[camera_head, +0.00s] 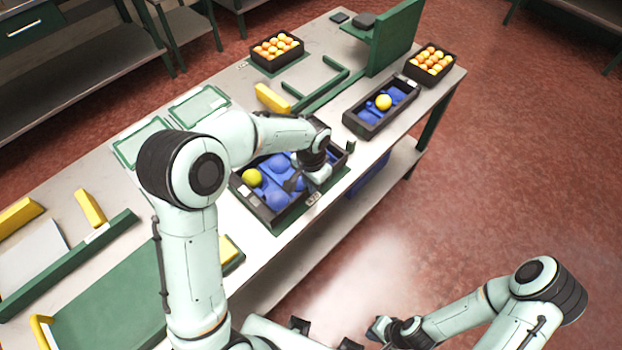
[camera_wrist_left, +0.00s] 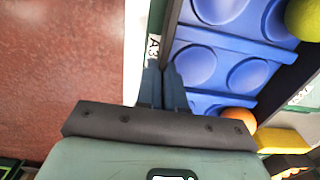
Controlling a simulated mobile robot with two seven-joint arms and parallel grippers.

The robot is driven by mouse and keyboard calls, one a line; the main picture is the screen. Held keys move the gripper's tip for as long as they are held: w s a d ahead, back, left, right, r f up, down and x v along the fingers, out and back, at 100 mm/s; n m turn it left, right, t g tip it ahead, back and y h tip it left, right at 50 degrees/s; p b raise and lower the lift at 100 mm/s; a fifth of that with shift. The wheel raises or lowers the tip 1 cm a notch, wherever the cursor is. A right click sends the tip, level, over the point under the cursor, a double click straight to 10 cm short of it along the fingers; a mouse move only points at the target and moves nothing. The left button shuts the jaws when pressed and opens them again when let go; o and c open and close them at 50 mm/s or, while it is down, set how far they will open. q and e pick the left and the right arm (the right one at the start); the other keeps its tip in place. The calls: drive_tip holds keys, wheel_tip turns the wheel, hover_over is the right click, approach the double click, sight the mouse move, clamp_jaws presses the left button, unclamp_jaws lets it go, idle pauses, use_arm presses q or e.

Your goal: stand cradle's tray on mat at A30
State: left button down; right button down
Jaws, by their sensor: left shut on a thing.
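A dark tray (camera_head: 262,213) with a blue dimpled liner is at the front edge of the table, over a green mat (camera_head: 337,190). My left gripper (camera_head: 296,183) is shut on the tray's near wall. In the left wrist view, its fingertips (camera_wrist_left: 163,82) meet the tray's wall (camera_wrist_left: 172,32), beside a label (camera_wrist_left: 153,46) reading "A3", the rest hidden. I cannot tell whether the tray touches the mat. My right gripper (camera_head: 376,328) is off the table over the floor; its fingers are too small to read.
Green rails (camera_head: 322,92) with a yellow block (camera_head: 272,98) stand behind. Another blue-lined tray (camera_head: 365,128) holds one orange-yellow ball. Two full fruit crates (camera_head: 277,62) (camera_head: 430,75) stand at the far end. Empty green-edged mats (camera_head: 200,104) lie behind my left arm.

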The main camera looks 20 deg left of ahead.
use_arm(q)
drive_tip(key=shift+f, duration=0.55)
use_arm(e)
drive_tip(key=shift+s+f, duration=0.25)
drive_tip(key=shift+f, duration=0.1)
use_arm(q)
drive_tip(key=shift+w, duration=0.1)
drive_tip(key=shift+f+b, duration=0.45)
drive_tip(key=shift+f, duration=0.15)
use_arm(e)
drive_tip(key=shift+s+f, duration=0.25)
drive_tip(key=shift+f, duration=0.15)
use_arm(q)
drive_tip(key=c, duration=1.2)
unclamp_jaws()
